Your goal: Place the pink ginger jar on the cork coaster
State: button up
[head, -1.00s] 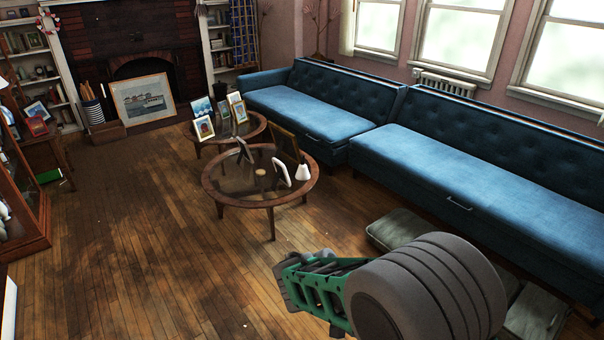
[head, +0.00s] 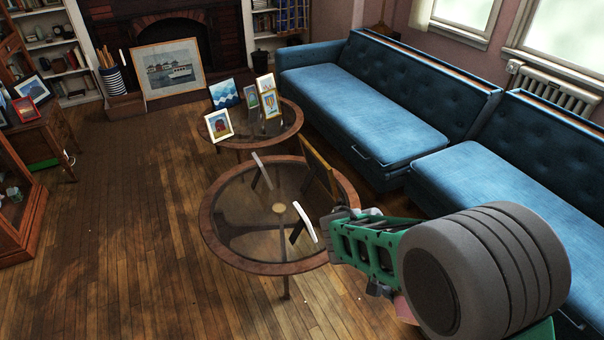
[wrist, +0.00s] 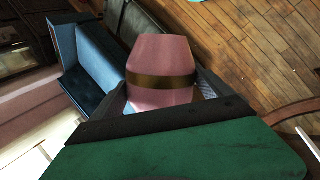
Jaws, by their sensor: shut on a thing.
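The pink ginger jar (wrist: 160,60) with a dark gold band is between the two fingers of my gripper (wrist: 162,88) in the wrist view. My gripper is shut on it. In the head view only a small pink patch of the jar (head: 405,309) shows below my green arm link; the rest is hidden. The cork coaster (head: 279,208) looks like a small tan disc on the near round glass-topped table (head: 228,247). The jar is held apart from the coaster, to its right and nearer in the head view.
A white-edged picture frame (head: 304,222), a grey frame (head: 262,171) and a brown frame (head: 320,172) stand around the coaster. A second round table (head: 288,133) behind carries several frames. Blue sofas (head: 365,110) line the right. The wooden floor (head: 120,220) at left is open.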

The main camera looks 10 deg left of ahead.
aim_at(278, 206)
jog(key=i, duration=1.25)
jog(key=u, duration=2.85)
jog(key=i, duration=1)
